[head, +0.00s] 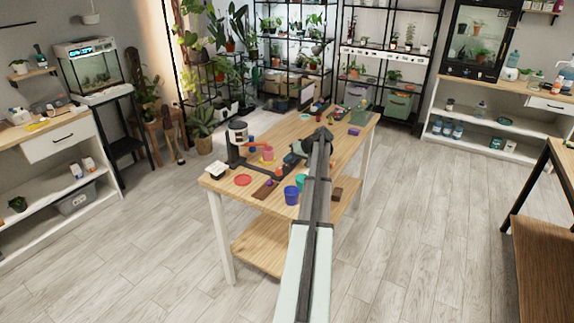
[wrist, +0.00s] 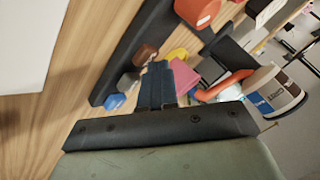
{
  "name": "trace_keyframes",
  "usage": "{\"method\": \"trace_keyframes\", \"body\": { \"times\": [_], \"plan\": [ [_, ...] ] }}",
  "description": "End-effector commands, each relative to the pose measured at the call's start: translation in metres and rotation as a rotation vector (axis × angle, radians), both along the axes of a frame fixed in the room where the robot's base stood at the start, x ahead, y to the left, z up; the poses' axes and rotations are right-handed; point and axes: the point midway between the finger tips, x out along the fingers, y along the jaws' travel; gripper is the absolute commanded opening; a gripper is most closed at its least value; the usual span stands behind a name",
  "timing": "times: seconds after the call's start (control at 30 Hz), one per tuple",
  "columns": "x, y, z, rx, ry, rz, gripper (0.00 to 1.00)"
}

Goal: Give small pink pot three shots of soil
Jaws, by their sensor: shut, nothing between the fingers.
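The small pink pot (head: 267,153) stands on the wooden table, just right of the soil dispenser (head: 237,135), which has a white, labelled body and a black stand. An orange-red lever (head: 248,142) reaches out from the dispenser. In the wrist view the pink pot (wrist: 184,76) shows just beyond my fingertips, beside the lever (wrist: 225,86) and the labelled dispenser body (wrist: 276,95). My gripper (wrist: 157,72) is shut and empty, its two dark fingers side by side. I cannot tell whether they touch the pot. In the head view my arm partly hides the gripper.
A blue pot (head: 291,195), a teal pot (head: 301,181) and a red saucer (head: 243,180) are near the table's front. In the wrist view, small blue (wrist: 113,101), brown (wrist: 145,55) and yellow (wrist: 178,54) things lie around my fingers. A dark strip crosses the table there.

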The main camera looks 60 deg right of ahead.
Motion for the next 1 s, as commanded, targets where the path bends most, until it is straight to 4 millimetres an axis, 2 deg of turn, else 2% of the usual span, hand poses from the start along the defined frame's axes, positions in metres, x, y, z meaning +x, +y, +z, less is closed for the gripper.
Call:
{"method": "trace_keyframes", "body": {
  "times": [0.47, 1.0],
  "plan": [
    [0.000, 0.000, -0.001, 0.000, 0.001, 0.001, 0.00],
    [0.000, 0.000, 0.018, -0.001, 0.001, -0.001, 0.00]
  ]
}}
